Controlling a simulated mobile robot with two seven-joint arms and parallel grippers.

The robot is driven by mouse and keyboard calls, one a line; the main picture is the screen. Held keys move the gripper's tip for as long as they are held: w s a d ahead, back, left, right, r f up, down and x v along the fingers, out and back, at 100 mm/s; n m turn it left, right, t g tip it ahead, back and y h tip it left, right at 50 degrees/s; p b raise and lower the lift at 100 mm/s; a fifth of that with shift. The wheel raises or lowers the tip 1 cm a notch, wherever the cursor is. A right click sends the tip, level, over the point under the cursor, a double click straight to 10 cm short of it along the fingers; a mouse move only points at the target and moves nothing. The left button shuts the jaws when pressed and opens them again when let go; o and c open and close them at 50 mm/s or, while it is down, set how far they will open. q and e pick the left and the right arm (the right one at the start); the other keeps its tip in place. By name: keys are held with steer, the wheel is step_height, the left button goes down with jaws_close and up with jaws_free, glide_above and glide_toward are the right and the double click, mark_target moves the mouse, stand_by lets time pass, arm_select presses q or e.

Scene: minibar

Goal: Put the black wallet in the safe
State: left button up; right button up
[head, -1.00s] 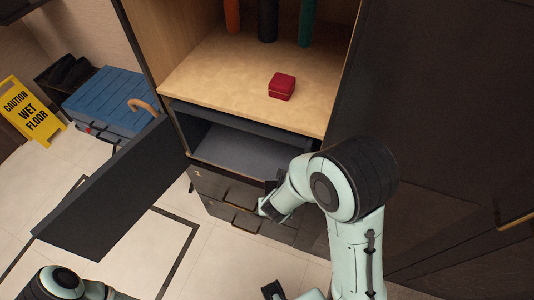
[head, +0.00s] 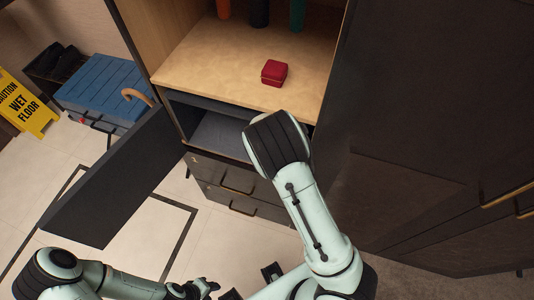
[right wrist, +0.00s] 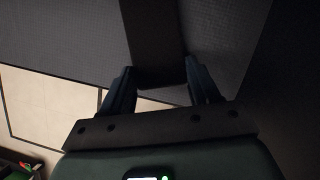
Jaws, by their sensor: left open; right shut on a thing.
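The safe is the open dark compartment (head: 222,137) below the wooden shelf, and its dark door (head: 112,175) is swung out to the left. My right arm reaches to the compartment's right side and hides its own gripper in the head view. In the right wrist view my right gripper (right wrist: 160,88) is shut on a dark flat thing, which looks like the black wallet (right wrist: 155,45); its outline is hard to tell in the dark. Dark surfaces surround it. My left gripper (head: 250,283) is open and empty at the bottom of the head view, well away from the safe.
A red box (head: 274,73) sits on the wooden shelf (head: 215,75), with several bottles behind it. Drawers (head: 235,187) with handles are below the safe. A blue chest (head: 107,95) and a yellow wet floor sign (head: 25,103) are at the left. A tall dark panel stands at the right.

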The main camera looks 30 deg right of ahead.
steer(key=shift+s+r, duration=0.15)
steer(key=shift+f, duration=0.2)
steer(key=o, duration=1.1)
steer(key=shift+r, duration=0.1)
steer(key=shift+a+r, duration=0.1)
steer(key=shift+r, duration=0.2)
arm_select(q)
step_height(320, 180, up, 4)
steer(key=w+p, duration=0.3)
arm_select(e)
steer(key=v, duration=0.5)
steer(key=shift+w+r, duration=0.2)
steer(key=shift+w, duration=0.05)
arm_select(q)
steer(key=s+f+b, duration=0.1)
steer(key=f, duration=0.1)
steer(key=s+f+b, duration=0.2)
steer(key=shift+s+f, duration=0.15)
arm_select(e)
steer(key=s+a, duration=0.1)
steer(key=s, duration=0.2)
steer(key=s+a, duration=0.2)
steer(key=s, duration=0.2)
steer(key=s+a+f, duration=0.1)
steer(key=s+a, duration=0.1)
steer(key=s, duration=0.2)
steer(key=shift+a, duration=0.15)
